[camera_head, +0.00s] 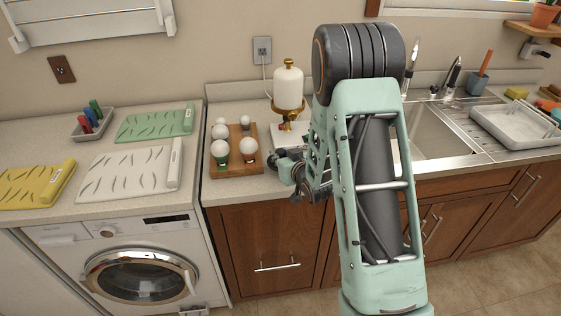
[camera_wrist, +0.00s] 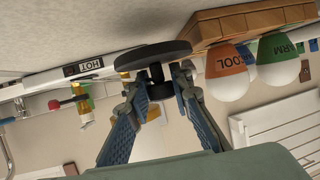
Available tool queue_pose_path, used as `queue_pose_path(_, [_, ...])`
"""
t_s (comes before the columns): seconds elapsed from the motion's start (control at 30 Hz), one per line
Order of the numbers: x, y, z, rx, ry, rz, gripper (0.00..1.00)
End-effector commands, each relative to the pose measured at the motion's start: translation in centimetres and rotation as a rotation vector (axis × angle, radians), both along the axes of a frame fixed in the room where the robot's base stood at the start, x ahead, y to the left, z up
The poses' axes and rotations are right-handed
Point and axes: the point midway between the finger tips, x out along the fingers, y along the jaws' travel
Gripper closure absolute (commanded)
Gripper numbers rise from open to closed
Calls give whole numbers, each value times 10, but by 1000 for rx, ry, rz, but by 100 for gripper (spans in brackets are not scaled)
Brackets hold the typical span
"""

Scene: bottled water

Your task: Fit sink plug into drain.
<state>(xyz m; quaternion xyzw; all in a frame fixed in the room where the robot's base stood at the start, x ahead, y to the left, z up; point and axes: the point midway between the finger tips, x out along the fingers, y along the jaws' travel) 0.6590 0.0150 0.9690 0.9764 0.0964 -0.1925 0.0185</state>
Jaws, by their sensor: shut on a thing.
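The sink plug (camera_wrist: 152,55) is a dark disc with a short stem, seen in the wrist view. My gripper (camera_wrist: 158,82) is shut on the stem, with one blue-padded finger on each side. In the head view my gripper (camera_head: 290,170) is at the counter's front edge, just right of the wooden bulb tray; the plug cannot be made out there. The steel sink (camera_head: 440,130) lies to the right, behind and beyond my arm. Its drain is not visible; my arm covers the sink's left part.
A wooden tray (camera_head: 212,172) with several bulbs stands left of my gripper. A white and gold lamp (camera_head: 288,88) stands behind it on the counter. A grey dish tray (camera_head: 490,128) is right of the sink. Cutting boards (camera_head: 125,172) lie over the washing machine.

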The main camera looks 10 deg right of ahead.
Motion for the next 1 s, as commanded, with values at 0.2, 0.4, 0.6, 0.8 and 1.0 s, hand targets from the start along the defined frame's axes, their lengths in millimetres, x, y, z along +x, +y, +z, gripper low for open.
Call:
queue_pose_path(0.2, [-2,0,-24,-1,4,1,100])
queue_pose_path(0.4, [-1,0,-28,-2,2,1,100])
queue_pose_path(0.6, [-2,0,-29,-1,2,0,100])
queue_pose_path(0.8, [-2,0,-31,-1,2,0,75])
queue_pose_path(1.0, [-2,0,-31,-1,2,0,63])
